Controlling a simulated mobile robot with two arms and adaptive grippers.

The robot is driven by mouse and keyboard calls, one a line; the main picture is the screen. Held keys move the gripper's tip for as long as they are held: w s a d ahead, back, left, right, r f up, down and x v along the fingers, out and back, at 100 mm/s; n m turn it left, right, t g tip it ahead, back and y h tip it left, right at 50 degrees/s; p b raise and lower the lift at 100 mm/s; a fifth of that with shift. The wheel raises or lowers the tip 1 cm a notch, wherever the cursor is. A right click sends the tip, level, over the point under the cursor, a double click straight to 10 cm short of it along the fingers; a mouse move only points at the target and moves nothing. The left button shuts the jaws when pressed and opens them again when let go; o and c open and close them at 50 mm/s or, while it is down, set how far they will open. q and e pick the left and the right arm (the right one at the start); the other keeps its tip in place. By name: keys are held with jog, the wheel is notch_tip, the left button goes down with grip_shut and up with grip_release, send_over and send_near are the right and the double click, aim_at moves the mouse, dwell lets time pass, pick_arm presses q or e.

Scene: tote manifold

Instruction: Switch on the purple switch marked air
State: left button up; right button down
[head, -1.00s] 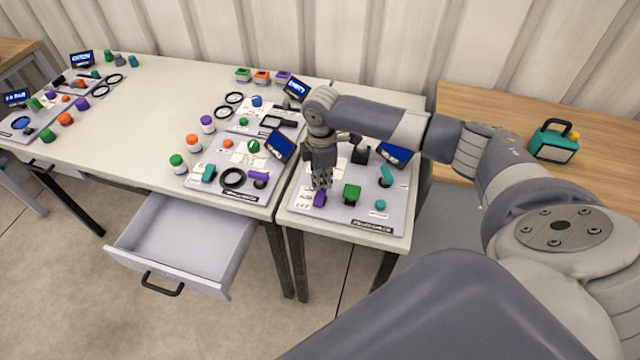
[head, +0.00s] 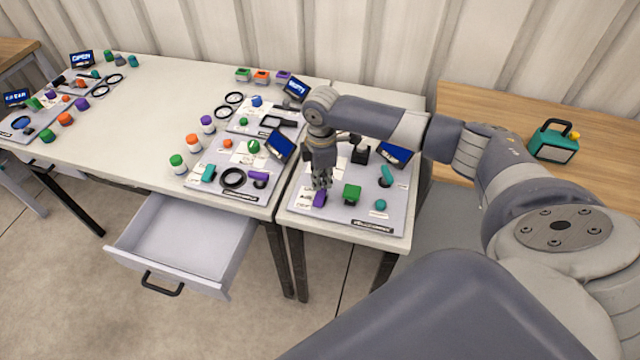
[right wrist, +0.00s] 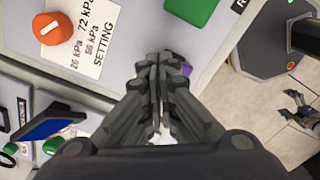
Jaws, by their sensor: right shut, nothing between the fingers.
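The purple switch (head: 320,199) sits at the front left of the grey panel (head: 335,222) on the right-hand table. My right gripper (head: 321,184) is shut and empty, pointing down right at the switch. In the right wrist view the shut fingertips (right wrist: 160,62) cover most of the switch, and only a purple edge (right wrist: 186,69) shows beside them. I cannot tell whether the fingers touch it or which way it is set. Its label is too small to read.
A green block (head: 352,192), a teal knob (head: 381,205), a teal lever (head: 386,172) and a tilted blue screen (head: 396,154) share the panel. An orange knob (right wrist: 52,29) shows in the right wrist view. An open drawer (head: 185,240) juts out at the left.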

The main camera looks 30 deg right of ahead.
aim_at(321, 191)
jog(key=shift+s+f+b, duration=0.1)
jog(key=shift+f+b, duration=0.4)
jog(key=shift+f, duration=0.8)
dwell(0.6)
jog(key=shift+r, duration=0.1)
jog(key=shift+r+p, duration=0.8)
jog(key=shift+p, duration=0.3)
notch_tip(321, 191, up, 5)
jog(key=p, duration=0.5)
jog(key=shift+r+p, duration=0.2)
jog(key=shift+p, duration=0.2)
jog(key=shift+f, duration=0.1)
